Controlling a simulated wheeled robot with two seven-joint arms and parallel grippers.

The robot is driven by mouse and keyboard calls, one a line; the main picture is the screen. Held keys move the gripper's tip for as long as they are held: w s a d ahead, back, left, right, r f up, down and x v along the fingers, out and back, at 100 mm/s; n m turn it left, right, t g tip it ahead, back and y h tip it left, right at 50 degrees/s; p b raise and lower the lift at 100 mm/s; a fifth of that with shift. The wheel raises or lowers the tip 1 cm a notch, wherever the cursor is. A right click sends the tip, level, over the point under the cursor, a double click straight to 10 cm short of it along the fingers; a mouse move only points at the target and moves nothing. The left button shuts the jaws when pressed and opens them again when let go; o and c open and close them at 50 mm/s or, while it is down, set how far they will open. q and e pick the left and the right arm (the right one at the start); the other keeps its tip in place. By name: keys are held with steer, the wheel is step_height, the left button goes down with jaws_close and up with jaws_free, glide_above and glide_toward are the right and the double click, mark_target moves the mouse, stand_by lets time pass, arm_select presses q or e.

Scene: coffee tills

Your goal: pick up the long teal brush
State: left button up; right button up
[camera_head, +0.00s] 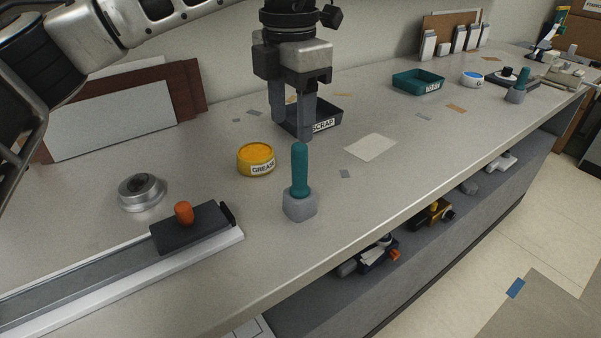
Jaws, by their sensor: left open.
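A teal brush (300,170) stands upright on the bench in the middle of the head view, its handle up and its grey lower part on the bench top. A second teal-handled brush (523,78) stands far to the right; from here I cannot compare their true lengths well. My left gripper (293,126) points down with its fingers apart and nothing between them. In the picture its fingertips are just above the near brush's handle top, apart from it, and in front of the scrap tray. My right gripper is not in view.
A yellow grease tin (256,160) stands close left of the near brush. A dark scrap tray (331,117) is behind. A metal disc (141,191) and a rail with an orange-knobbed slide (190,228) lie left. A teal tray (418,81) sits farther right. The bench's front edge is clear.

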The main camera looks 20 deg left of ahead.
mark_target(300, 159)
arm_select(q)
step_height(300, 159, down, 3)
steer(key=shift+r, duration=0.15)
steer(key=f, duration=0.2)
steer(key=d+f, duration=0.1)
steer(key=f, duration=0.1)
steer(key=shift+w+d+p, duration=0.1)
steer(key=shift+w+p, duration=0.1)
steer(key=shift+p, duration=0.15)
steer(key=shift+f, duration=0.6)
steer(key=c, duration=1.1)
